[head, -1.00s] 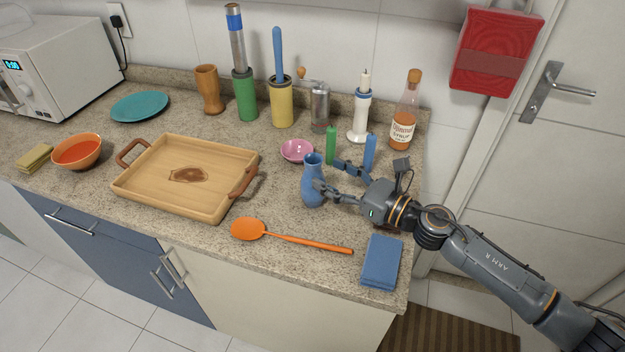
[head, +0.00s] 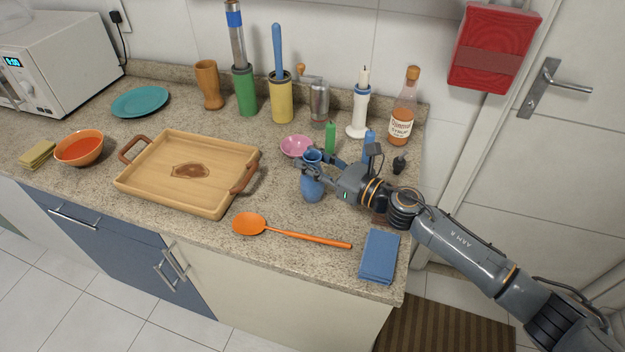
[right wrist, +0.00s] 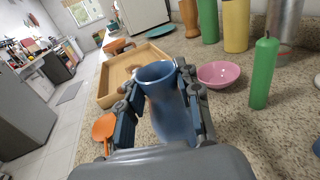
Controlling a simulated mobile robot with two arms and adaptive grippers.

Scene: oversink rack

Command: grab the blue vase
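The blue vase (head: 312,189) stands upright on the counter near its right end. Its rim and neck also show in the right wrist view (right wrist: 168,112). My right gripper (head: 312,162) is at the vase's upper part, with one finger on each side of the neck. In the right wrist view the fingers (right wrist: 158,78) look open around the vase, with a narrow gap on the left side. The fingers and hand hide part of the vase's neck. My left gripper is not in view.
A pink bowl (head: 297,146), a green candle (head: 330,138) and a blue candle (head: 368,143) stand close behind the vase. A wooden tray (head: 143,197) is to the left. An orange spoon (head: 250,223) and a folded blue cloth (head: 379,256) lie in front.

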